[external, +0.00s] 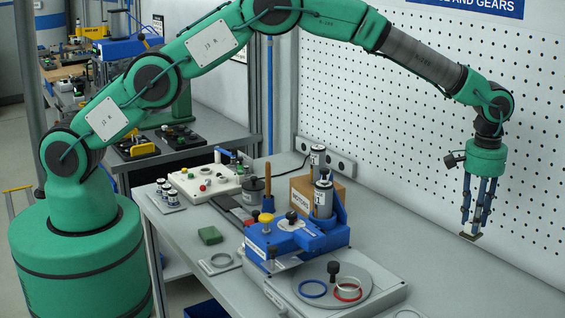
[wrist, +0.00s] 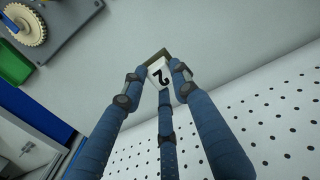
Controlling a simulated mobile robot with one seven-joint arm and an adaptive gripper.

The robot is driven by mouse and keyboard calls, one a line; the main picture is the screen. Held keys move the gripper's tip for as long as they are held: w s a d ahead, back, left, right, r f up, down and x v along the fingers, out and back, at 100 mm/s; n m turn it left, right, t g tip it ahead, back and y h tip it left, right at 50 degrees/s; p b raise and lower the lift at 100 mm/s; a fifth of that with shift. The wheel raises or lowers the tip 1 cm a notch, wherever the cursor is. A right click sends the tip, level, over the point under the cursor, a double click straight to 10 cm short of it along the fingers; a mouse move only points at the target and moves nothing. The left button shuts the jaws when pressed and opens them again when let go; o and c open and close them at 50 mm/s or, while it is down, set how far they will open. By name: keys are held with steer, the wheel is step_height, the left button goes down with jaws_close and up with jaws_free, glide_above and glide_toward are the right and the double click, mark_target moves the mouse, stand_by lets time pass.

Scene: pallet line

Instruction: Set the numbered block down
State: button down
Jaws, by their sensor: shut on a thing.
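The numbered block (wrist: 159,74) is small, with a white face marked with a black "2" and a brownish side; in the wrist view it sits between the fingertips. My gripper (wrist: 156,84) is shut on it, with three blue fingers around it. In the external view my gripper (external: 472,225) hangs pointing down at the right, in front of the pegboard. The block shows there only as a small dark brownish piece (external: 469,237) at the fingertips. It appears held in the air, but its height over the bench is hard to tell.
A white pegboard (external: 420,130) stands behind my gripper. The grey bench (external: 180,235) carries a blue fixture (external: 290,238) and a round plate with blue (external: 313,288) and red (external: 348,291) rings. A tan gear (wrist: 24,25) and a green piece (wrist: 12,65) show at the wrist view's left.

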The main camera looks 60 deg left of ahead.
step_height(320, 180, up, 13)
steer(key=s+a+r+n, duration=0.1)
steer(key=s+a+r, duration=0.1)
steer(key=s+a, duration=0.5)
steer(key=s+a+r, duration=0.2)
steer(key=s+a, duration=0.2)
steer(key=a, duration=0.8)
steer(key=s+a+r+n, duration=0.1)
steer(key=s+a+r, duration=0.1)
steer(key=s+a, duration=0.5)
steer(key=s+a+f+n+p, duration=0.1)
steer(key=s+a+f, duration=0.2)
steer(key=s+a, duration=0.85)
steer(key=s+a+f, duration=0.3)
steer(key=s+a, duration=0.6)
steer(key=s, duration=0.5)
step_height(320, 180, down, 18)
steer(key=shift+f, duration=0.25)
steer(key=shift+w+d+f+n+b, duration=0.15)
steer(key=shift+n+b, duration=0.35)
steer(key=shift+b, duration=1.55)
steer(key=shift+r+b, duration=0.2)
steer(key=shift+b, duration=0.7)
steer(key=shift+f, duration=0.1)
